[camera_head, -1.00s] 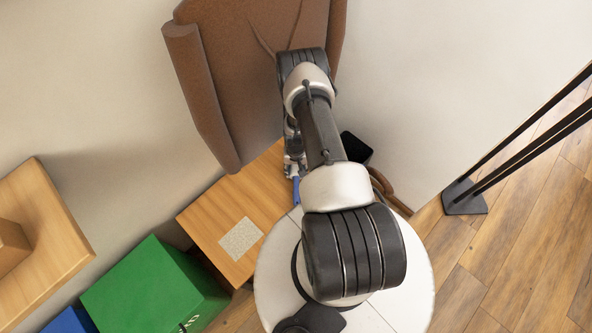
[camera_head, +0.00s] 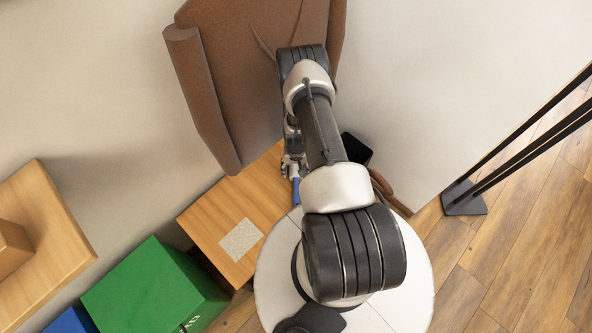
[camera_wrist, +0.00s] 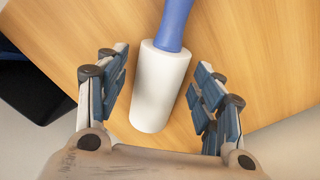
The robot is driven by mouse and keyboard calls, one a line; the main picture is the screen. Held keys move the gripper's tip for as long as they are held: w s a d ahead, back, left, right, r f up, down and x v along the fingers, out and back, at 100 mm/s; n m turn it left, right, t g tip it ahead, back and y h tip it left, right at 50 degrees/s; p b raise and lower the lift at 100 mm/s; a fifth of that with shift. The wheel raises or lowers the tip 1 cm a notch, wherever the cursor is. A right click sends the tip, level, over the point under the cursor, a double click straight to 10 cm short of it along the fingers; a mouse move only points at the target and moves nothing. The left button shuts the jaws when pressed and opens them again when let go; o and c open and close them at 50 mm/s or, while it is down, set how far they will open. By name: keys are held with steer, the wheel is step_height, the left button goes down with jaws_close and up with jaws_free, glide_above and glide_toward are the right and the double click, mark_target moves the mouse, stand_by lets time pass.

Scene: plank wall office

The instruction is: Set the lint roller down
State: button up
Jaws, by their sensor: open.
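The lint roller (camera_wrist: 160,88) has a white cylinder and a blue handle. In the wrist view it lies on the wooden tabletop (camera_wrist: 255,60), between the two fingers of my gripper (camera_wrist: 157,92). The fingers are open, with a gap on each side of the white cylinder. In the head view only the blue handle of the lint roller (camera_head: 297,190) shows, at the right edge of the wooden table (camera_head: 215,212). My gripper (camera_head: 292,168) is just behind it there, partly hidden by my arm.
A speckled square (camera_head: 240,240) lies on the table. A green box (camera_head: 150,290) stands to the left. A black object (camera_head: 356,149) is right of the arm. A black stand foot (camera_head: 464,198) is on the floor at right.

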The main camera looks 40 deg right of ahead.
step_height(320, 180, up, 11)
steer(key=p, duration=0.3)
steer(key=shift+f, duration=0.15)
stand_by(0.3)
